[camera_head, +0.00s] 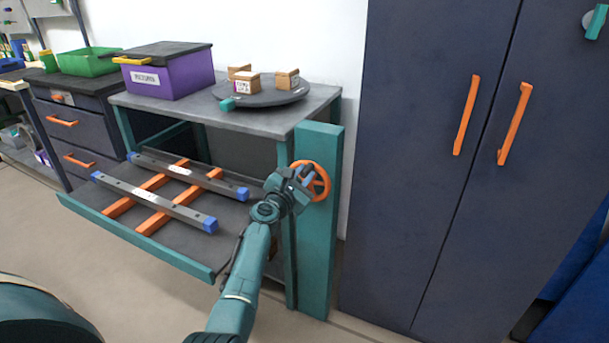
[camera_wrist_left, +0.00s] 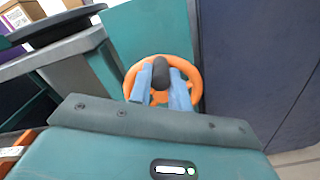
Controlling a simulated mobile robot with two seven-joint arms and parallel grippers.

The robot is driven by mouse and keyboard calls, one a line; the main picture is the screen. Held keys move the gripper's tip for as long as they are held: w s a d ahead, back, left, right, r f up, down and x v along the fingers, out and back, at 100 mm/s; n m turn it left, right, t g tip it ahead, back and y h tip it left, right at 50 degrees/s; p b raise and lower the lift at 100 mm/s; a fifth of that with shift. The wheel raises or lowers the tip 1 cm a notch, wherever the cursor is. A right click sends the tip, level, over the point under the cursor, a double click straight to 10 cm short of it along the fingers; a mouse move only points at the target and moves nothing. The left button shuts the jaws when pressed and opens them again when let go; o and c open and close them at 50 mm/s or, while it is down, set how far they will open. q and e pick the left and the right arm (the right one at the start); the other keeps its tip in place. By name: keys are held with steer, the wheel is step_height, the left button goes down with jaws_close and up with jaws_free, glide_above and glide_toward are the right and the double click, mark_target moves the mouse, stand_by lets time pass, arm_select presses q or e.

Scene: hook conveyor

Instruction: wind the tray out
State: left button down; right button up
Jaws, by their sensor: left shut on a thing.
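An orange handwheel (camera_head: 322,181) is mounted on a teal post (camera_head: 318,255) at the right end of the bench. It also shows in the left wrist view (camera_wrist_left: 197,82), with a dark knob (camera_wrist_left: 160,68) on it. My left gripper (camera_head: 303,177) is at the wheel, its blue fingers (camera_wrist_left: 162,92) shut on the knob. The tray (camera_head: 140,240), with a teal front lip, sticks out from under the bench top. Two grey rails with blue ends (camera_head: 150,198) and orange crossbars (camera_head: 153,182) lie on it. My right gripper is not in view.
The bench top (camera_head: 180,108) bears a purple box (camera_head: 170,75) and a dark round turntable (camera_head: 262,97) with small brown boxes. A dark cabinet (camera_head: 430,150) with orange handles stands close to the right of the post. The floor (camera_head: 80,260) before the tray is clear.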

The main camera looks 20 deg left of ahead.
arm_select(q)
steer(key=shift+a, duration=0.1)
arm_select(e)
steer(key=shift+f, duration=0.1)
arm_select(q)
steer(key=c, duration=1.3)
jaws_free()
steer(key=shift+s, duration=0.15)
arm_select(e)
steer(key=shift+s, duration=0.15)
